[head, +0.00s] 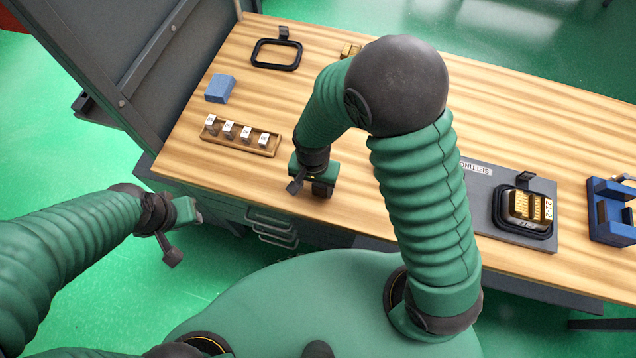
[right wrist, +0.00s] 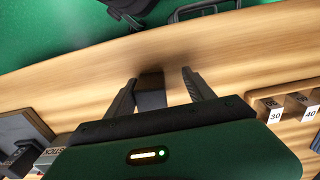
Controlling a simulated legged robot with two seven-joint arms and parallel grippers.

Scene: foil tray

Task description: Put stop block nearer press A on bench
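My right gripper (head: 310,185) is low over the near edge of the wooden bench (head: 420,110), left of centre in the head view. In the right wrist view its two fingers (right wrist: 160,80) are apart. A small dark block (right wrist: 152,98) shows between them, with a visible gap to the right finger; whether the left finger touches it is unclear. The arm hides part of the bench in the head view. My left gripper (head: 184,218) is off the bench's near left side, over the floor; its finger opening cannot be made out. No readable label names press A.
A wooden rack (head: 268,151) holds several small numbered blocks. A blue block (head: 220,88), a black frame (head: 276,66) and a brass piece (head: 350,49) lie behind. Right: a grey plate (head: 484,205) with a black-framed brass piece (head: 524,206), and a blue fixture (head: 610,232).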

